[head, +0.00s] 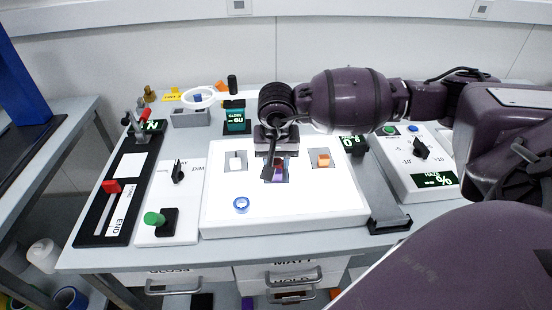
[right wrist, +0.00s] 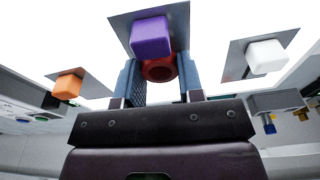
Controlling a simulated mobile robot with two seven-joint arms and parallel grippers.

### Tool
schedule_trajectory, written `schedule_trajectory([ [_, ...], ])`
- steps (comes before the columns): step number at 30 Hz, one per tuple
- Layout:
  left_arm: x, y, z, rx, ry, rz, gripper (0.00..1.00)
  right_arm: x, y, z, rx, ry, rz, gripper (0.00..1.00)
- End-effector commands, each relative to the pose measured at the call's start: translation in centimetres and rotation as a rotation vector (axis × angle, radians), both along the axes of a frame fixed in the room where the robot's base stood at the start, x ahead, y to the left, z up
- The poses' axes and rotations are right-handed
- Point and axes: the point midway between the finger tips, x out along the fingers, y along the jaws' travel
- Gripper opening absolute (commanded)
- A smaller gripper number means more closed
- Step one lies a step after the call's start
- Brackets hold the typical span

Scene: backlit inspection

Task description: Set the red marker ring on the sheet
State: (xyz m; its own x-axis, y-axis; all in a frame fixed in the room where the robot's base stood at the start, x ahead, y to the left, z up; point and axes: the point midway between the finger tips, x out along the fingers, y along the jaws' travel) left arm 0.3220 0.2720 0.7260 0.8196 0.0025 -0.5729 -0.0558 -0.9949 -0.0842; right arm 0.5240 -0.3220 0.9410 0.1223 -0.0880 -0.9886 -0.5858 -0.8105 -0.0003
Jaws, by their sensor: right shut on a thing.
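The red marker ring (right wrist: 158,71) is between the two fingers of my right gripper (right wrist: 161,82) in the right wrist view, close to a purple block. In the head view my right gripper (head: 275,170) reaches down over the middle of the white lit panel (head: 310,205) and hides most of the ring. The purple block (right wrist: 150,37) sits on the middle grey sheet (right wrist: 182,16). A left grey sheet (head: 228,168) bears a white block (head: 236,161), and a right one (head: 315,166) bears an orange block (head: 323,160). I cannot tell whether the ring touches the middle sheet. My left gripper is out of view.
A blue ring (head: 241,205) lies on the panel's front left. A control box with a green knob (head: 153,218) and a black slider strip (head: 100,222) stand left of it. A haze box (head: 412,175) stands right. The panel's front is mostly clear.

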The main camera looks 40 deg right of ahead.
Motion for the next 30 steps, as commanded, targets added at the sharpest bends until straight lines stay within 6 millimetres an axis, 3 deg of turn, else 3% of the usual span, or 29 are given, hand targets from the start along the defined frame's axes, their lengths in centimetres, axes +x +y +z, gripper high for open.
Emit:
schedule_trajectory([
  [1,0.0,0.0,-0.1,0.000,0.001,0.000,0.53,0.0,0.0,-0.2,0.000,0.001,0.000,0.36],
  [6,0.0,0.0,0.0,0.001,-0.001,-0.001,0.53,0.0,0.0,-0.1,0.000,0.000,0.000,0.60],
  [17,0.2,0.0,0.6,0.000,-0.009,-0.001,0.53,0.0,0.0,0.5,0.000,-0.001,0.000,0.60],
  [22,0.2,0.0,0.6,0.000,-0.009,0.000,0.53,-0.2,0.2,2.7,0.000,-0.004,0.001,0.60],
  [30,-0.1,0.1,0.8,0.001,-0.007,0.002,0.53,-0.9,0.7,7.9,0.000,-0.004,0.001,0.60],
])
